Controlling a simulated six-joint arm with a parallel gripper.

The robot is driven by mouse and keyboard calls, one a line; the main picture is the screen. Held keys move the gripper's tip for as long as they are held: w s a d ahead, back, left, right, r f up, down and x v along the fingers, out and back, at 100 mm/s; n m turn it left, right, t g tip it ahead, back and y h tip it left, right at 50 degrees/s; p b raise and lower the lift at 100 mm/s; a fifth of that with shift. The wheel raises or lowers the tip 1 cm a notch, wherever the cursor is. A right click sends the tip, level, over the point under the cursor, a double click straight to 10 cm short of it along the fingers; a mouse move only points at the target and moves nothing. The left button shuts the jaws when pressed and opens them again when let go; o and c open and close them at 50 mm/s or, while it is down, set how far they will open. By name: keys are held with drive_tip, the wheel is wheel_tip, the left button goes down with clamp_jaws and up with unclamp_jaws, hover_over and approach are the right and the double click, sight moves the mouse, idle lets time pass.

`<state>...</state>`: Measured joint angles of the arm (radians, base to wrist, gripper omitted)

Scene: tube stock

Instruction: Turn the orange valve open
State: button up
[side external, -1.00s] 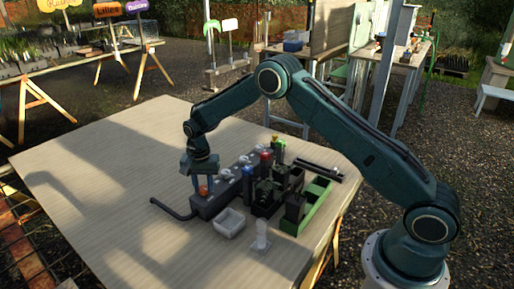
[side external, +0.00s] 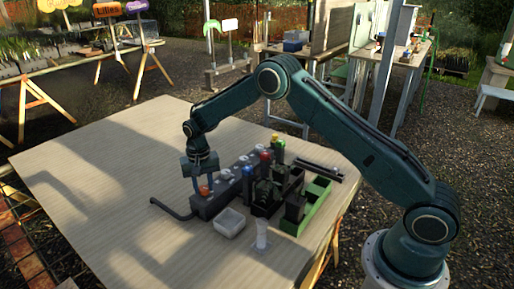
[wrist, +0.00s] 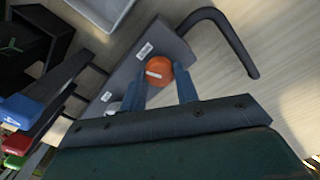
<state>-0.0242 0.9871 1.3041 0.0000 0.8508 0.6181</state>
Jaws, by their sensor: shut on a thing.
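The orange valve (wrist: 158,71) is a round knob with a pale mark across its top, at the end of a dark grey manifold block (wrist: 128,72). It also shows in the side external view (side external: 205,190), at the block's near left end. My gripper (wrist: 164,84) is over the valve, with one blue finger on each side of the knob, shut on it. Part of the knob's near side is hidden by the fingers. The block (side external: 212,206) carries several pale knobs in a row behind the orange one.
A bent black pipe (side external: 172,209) runs from the block's left end over the table. A pale tray (side external: 229,223) and a clear cup (side external: 262,235) stand in front. Blue, red and yellow-topped tubes, dark holders and a green tray (side external: 311,211) stand right. The table's left side (side external: 100,170) is clear.

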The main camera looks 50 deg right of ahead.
sight(203, 188)
drive_tip(key=n, duration=1.3)
drive_tip(key=shift+a, duration=0.1)
drive_tip(key=shift+n, duration=0.4)
drive_tip(key=o, duration=1)
drive_tip(key=shift+r, duration=6.95)
